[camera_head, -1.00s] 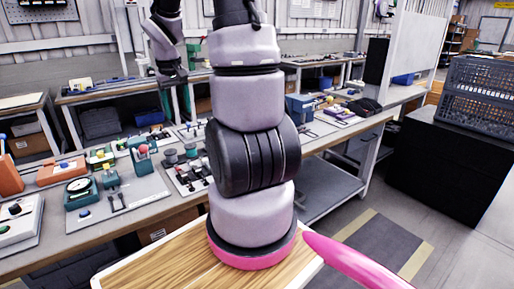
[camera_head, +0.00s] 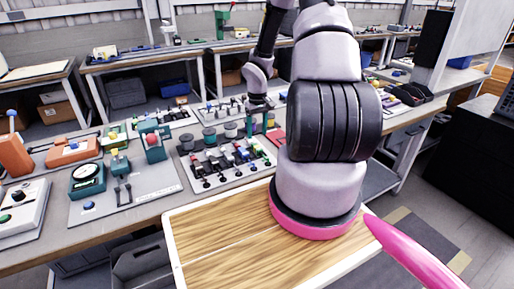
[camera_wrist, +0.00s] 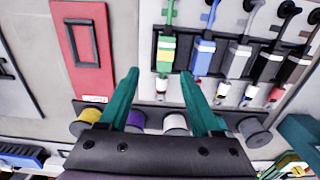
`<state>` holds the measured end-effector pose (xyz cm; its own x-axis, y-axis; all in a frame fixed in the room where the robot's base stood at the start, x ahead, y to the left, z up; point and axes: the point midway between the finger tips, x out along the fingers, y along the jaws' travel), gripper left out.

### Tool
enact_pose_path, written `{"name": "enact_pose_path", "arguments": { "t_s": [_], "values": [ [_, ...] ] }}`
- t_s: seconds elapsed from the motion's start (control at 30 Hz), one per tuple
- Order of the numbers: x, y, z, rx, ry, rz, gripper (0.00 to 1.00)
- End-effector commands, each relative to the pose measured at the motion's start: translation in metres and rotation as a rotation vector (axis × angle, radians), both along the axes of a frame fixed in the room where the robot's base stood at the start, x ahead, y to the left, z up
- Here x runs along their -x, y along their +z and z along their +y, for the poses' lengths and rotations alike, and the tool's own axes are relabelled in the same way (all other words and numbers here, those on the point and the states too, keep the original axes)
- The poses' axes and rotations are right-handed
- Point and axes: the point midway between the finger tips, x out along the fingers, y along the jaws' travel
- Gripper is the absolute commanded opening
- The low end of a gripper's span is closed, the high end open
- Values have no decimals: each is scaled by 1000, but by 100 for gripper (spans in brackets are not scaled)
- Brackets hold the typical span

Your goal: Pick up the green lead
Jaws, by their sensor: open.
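The green lead (camera_wrist: 167,48) lies in a black holder at the top of the wrist view, leftmost in a row of leads. It has a green plug body and a pale tip with a red band below it. My gripper (camera_wrist: 158,74) is open, its two teal fingers apart and pointing toward the row. The green plug is ahead of the gap, nearer the right finger, and nothing is between the fingertips. In the head view, my gripper (camera_head: 260,126) is low over the bench, behind the lead panel (camera_head: 205,184). I cannot single out the green lead there.
A blue lead (camera_wrist: 202,55) sits close right of the green one, with grey and black leads beyond. A red plate (camera_wrist: 84,45) lies to the left. Several spools, including a grey one (camera_wrist: 255,132), line the near side. A teal gauge (camera_head: 87,178) stands left of the panel.

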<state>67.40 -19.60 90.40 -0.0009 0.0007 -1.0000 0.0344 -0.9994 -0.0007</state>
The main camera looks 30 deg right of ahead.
Motion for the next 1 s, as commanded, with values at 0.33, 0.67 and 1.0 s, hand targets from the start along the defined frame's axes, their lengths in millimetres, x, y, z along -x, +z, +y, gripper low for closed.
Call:
{"name": "enact_pose_path", "arguments": {
  "t_s": [0.33, 0.67, 1.0],
  "values": [
    [-2, -41, 7, 0, 3, 1, 65],
    [-3, -56, 6, 1, 0, -1, 65],
    [-3, -55, 6, 1, 0, -1, 0]
  ]
}}
